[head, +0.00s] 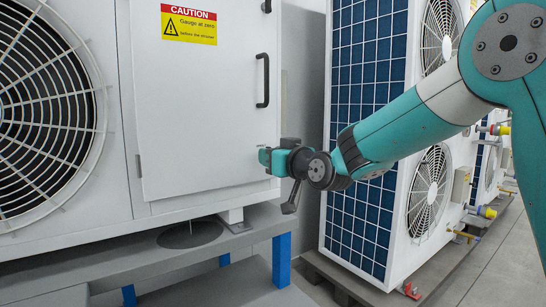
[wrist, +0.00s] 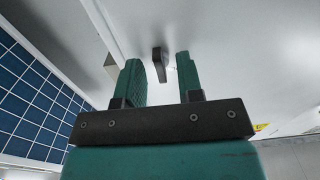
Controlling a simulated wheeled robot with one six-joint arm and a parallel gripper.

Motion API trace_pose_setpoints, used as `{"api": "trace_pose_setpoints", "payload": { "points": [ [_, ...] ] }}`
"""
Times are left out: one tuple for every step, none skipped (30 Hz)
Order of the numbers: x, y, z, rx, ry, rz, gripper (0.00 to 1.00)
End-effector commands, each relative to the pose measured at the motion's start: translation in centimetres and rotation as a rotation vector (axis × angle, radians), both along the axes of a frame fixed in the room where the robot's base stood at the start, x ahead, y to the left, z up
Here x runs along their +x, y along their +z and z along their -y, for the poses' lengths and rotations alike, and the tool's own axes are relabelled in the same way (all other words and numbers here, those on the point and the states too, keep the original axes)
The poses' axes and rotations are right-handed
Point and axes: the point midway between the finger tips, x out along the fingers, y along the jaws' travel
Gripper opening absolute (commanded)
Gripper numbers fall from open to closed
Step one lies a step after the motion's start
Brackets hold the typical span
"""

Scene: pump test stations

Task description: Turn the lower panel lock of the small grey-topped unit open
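The unit's white front panel (head: 205,110) is closed in the head view; the unit's top is out of view. A small dark lock tab (wrist: 159,66) sticks out from the white panel surface in the wrist view. My gripper (head: 264,157) is at the lower right edge of the panel, below the black handle. In the wrist view my gripper (wrist: 157,60) is open, one green finger on each side of the tab. A gap shows on both sides, so neither finger appears to touch it. The head view hides the tab behind my gripper.
A black bar handle (head: 262,80) and a yellow-red caution label (head: 189,24) are on the panel above. A fan grille (head: 45,110) is at left. A tall unit with a blue grid side (head: 365,60) stands close behind my arm. A grey stand (head: 180,258) supports the unit.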

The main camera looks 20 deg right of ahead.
Motion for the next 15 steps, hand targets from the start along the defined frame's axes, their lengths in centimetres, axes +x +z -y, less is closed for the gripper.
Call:
{"api": "trace_pose_setpoints", "payload": {
  "points": [
    [0.0, 0.0, 0.0, 0.000, 0.000, 0.000, 0.34],
    [0.0, 0.0, 0.0, 0.000, 0.000, 0.000, 0.34],
    [-0.2, 0.0, 0.1, 0.000, 0.000, 0.000, 0.34],
    [-0.3, 0.1, 0.1, 0.000, 0.000, 0.000, 0.34],
    [-0.5, 0.1, 0.2, 0.001, 0.000, 0.000, 0.34],
    [-0.9, 0.1, 0.3, 0.002, 0.000, -0.001, 0.34],
    [-1.3, 0.1, 0.5, 0.002, 0.000, -0.002, 0.34],
    [-1.8, 0.2, 0.7, 0.001, -0.001, 0.000, 0.34],
    [-2.5, 0.2, 0.9, 0.001, -0.002, 0.000, 0.34],
    [-3.2, 0.2, 1.1, 0.002, -0.002, -0.001, 0.34],
    [-3.9, 0.2, 1.4, 0.001, -0.003, -0.001, 0.34],
    [-4.8, 0.2, 1.7, 0.002, -0.003, -0.001, 0.34],
    [-5.6, 0.2, 1.9, 0.002, -0.004, -0.001, 0.34],
    [-6.4, 0.2, 2.2, 0.002, -0.004, -0.001, 0.34],
    [-7.4, 0.2, 2.6, 0.001, -0.004, -0.001, 0.34]
  ]
}}
